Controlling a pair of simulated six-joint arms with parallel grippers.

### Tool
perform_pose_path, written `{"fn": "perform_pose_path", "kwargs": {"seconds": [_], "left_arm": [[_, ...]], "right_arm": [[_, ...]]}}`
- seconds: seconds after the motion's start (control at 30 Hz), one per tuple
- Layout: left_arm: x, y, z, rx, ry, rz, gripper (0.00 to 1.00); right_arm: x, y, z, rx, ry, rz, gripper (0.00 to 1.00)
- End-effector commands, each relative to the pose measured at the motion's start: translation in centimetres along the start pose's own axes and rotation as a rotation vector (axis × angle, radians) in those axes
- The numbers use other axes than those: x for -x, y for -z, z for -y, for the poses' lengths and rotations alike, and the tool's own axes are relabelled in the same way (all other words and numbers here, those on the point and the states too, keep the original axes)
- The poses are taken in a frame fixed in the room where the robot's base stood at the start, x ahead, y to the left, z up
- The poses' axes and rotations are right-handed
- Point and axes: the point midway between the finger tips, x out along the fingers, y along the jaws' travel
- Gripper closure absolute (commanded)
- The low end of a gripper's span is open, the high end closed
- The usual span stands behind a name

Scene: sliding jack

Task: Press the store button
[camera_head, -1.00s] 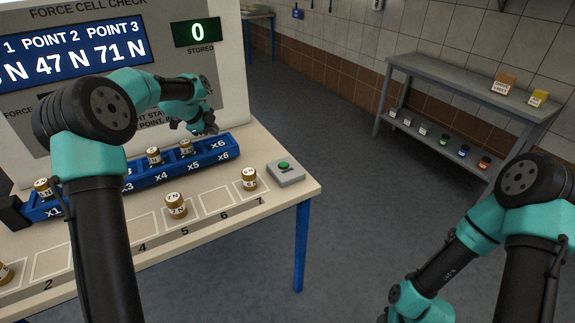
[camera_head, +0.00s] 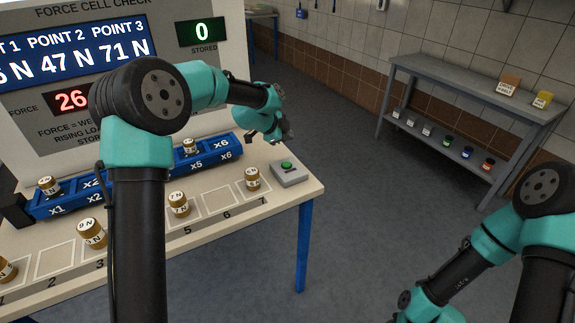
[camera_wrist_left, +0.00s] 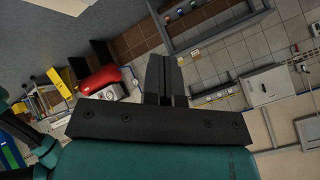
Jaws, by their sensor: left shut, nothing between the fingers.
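The store button is a green button (camera_head: 286,165) on a small grey box (camera_head: 290,175) at the right end of the table. My left gripper (camera_head: 286,136) is above and slightly behind that box in the head view, apart from the button. Its fingers (camera_wrist_left: 165,78) are shut and empty in the left wrist view. The button does not show in the left wrist view. A green display (camera_head: 202,31) reads 0 STORED. My right arm shows at the lower right of the head view, but its gripper is out of frame.
A blue rail (camera_head: 215,152) marked x1 to x6 carries brass weights. A brass weight (camera_head: 252,178) stands on square 7, left of the button box, and another weight (camera_head: 179,204) stands farther left. A grey shelf bench (camera_head: 470,95) is across the room.

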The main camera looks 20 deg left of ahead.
Motion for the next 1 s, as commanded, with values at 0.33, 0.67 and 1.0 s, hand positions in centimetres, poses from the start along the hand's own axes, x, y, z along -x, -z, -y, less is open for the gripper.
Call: {"fn": "perform_pose_path", "kwargs": {"seconds": [0.33, 0.67, 1.0], "left_arm": [[-0.4, -0.4, -0.3, -0.001, -0.001, 0.001, 1.0], [-2.7, -2.1, -2.0, 0.001, -0.003, 0.001, 1.0], [-5.3, -4.0, -3.9, 0.0, -0.002, 0.001, 1.0]], "right_arm": [[0.0, 0.0, 0.0, 0.0, 0.0, 0.0, 0.57], [0.0, 0.0, 0.0, 0.0, 0.0, 0.0, 0.57], [0.0, 0.0, 0.0, 0.0, 0.0, 0.0, 0.57]]}}
